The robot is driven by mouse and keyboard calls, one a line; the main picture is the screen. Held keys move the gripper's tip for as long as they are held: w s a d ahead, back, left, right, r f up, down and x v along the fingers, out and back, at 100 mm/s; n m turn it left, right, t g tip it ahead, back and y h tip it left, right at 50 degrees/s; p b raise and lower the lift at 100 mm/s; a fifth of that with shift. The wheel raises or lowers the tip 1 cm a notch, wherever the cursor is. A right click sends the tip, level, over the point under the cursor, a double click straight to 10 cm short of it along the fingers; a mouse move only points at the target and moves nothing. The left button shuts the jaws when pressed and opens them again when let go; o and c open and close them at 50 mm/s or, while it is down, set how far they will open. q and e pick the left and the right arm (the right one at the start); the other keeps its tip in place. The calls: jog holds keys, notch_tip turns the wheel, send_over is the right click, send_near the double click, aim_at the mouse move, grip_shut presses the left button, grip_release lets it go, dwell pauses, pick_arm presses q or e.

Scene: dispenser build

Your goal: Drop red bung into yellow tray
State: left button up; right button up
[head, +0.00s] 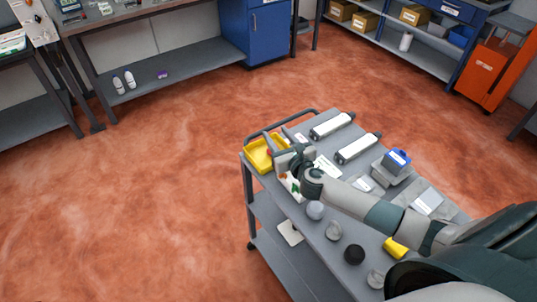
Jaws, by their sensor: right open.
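The yellow tray (256,159) sits at the far left corner of the grey cart's top. My right gripper (278,156) is open at the tray's right side, reaching over its edge. A small reddish spot shows at the tray by the fingertips; it may be the red bung, but it is too small and partly covered to be sure. I cannot tell whether it touches the tray floor. My left gripper is not in view.
The cart top (310,232) also holds two white cylinders (357,148), a blue-topped device (397,160), several round knobs or stoppers (354,254) and a yellow block (396,247). My right arm crosses over the cart. Open red floor lies left of it.

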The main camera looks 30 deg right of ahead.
jog(key=s+b, duration=0.1)
jog(key=s, duration=0.3)
jog(key=s+r+b, duration=0.1)
jog(key=s, duration=0.4)
jog(key=s+r+b, duration=0.1)
jog(key=s, duration=0.4)
jog(key=shift+a, duration=0.4)
jog(key=shift+s+r, duration=0.15)
jog(key=shift+s, duration=0.35)
jog(key=shift+s, duration=0.1)
